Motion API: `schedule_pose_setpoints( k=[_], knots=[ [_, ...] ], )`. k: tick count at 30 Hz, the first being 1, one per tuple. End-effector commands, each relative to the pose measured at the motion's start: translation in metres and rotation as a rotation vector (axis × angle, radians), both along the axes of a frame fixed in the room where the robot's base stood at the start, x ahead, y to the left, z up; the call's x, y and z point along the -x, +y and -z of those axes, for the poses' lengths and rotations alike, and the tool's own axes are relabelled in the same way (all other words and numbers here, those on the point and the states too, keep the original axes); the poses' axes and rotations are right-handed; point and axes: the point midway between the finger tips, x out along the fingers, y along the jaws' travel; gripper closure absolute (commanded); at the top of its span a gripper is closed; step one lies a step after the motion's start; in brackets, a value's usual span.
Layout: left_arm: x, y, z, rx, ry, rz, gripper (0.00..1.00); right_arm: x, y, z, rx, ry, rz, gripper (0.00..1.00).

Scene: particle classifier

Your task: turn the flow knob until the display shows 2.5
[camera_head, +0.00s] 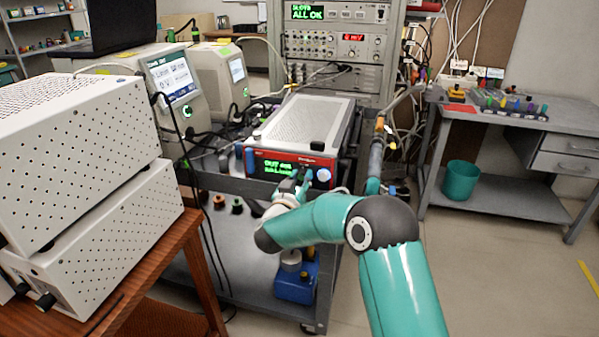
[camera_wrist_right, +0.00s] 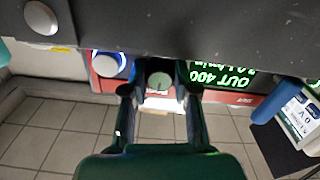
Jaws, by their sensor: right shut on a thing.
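The particle classifier (camera_head: 305,125) is a grey box with a red front panel, standing on the dark cart. Its green-lit display (camera_head: 271,167) is partly hidden in the head view. In the wrist view the display (camera_wrist_right: 225,77) appears upside down; its top line reads "OUT 400" and the L/min line is cut off and not surely readable. My right gripper (camera_head: 303,176) is at the panel, right of the display. In the wrist view its fingers (camera_wrist_right: 160,92) are closed around a small round grey-green knob (camera_wrist_right: 160,80). My left gripper is not in view.
A white, blue-ringed dial (camera_head: 324,175) sits beside the gripper; it also shows in the wrist view (camera_wrist_right: 107,64). The cart's dark edge (camera_head: 262,188) runs below the panel. White perforated boxes (camera_head: 70,160) stand at left.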

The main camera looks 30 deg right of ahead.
Motion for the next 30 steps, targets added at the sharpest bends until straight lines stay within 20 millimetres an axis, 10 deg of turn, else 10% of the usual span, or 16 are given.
schedule_pose_setpoints(
  k=[25, 26, 30],
  knots=[
    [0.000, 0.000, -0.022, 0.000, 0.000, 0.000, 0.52, -0.001, 0.001, -0.001, 0.130, 0.148, -0.003, 1.00],
    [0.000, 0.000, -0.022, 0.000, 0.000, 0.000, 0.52, -0.001, 0.001, -0.001, 0.130, 0.148, -0.003, 0.70],
    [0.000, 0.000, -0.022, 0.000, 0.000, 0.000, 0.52, -0.001, 0.001, -0.001, 0.130, 0.147, -0.002, 0.47]
  ],
)
